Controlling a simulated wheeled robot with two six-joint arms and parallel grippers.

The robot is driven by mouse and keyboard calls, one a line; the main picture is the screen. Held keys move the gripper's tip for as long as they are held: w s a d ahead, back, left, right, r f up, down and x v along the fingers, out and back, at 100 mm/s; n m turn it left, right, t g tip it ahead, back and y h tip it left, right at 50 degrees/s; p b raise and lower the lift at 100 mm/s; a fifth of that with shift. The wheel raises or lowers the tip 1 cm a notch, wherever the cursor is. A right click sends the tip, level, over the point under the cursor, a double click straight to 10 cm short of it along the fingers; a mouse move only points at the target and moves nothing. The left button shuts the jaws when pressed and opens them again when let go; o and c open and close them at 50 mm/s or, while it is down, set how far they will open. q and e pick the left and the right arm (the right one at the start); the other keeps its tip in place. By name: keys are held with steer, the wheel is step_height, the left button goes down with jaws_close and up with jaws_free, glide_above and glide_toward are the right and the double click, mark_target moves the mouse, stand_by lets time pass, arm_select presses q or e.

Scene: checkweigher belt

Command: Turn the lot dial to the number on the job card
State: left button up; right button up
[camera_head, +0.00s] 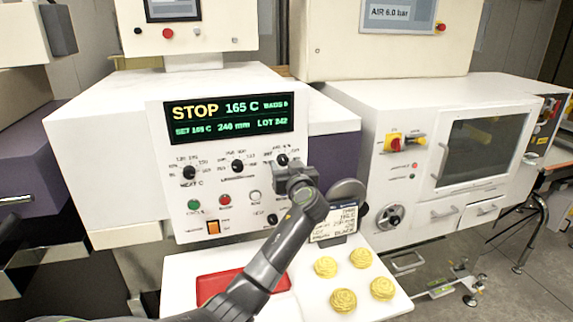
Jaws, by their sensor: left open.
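The lot dial (282,160) is the rightmost of three black knobs on the white machine's front panel; its scale is too small to read. My left gripper (287,168) is right at this dial, its tips seen from behind, covering the dial's lower right side. It is open; I cannot tell whether it touches the knob. The job card (335,226) stands low to the right of my wrist; its small print, including the lot number, is not clear. The display (229,118) reads STOP, 165 C, 240 mm and a lot that looks like 242. My right gripper is not in view.
Two other knobs, the heat dial (188,172) and the middle dial (238,165), sit left of the lot dial. Below are green, red and white buttons and an orange switch (213,226). A red tray (215,286) and several yellow pasta nests (343,299) lie on the white shelf.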

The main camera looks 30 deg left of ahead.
arm_select(q)
steer(key=c, duration=1)
steer(key=shift+o, duration=0.2)
steer(key=shift+m, duration=0.4)
steer(key=m, duration=0.2)
steer(key=shift+m, duration=2.5)
steer(key=o, duration=1)
steer(key=shift+c, duration=0.2)
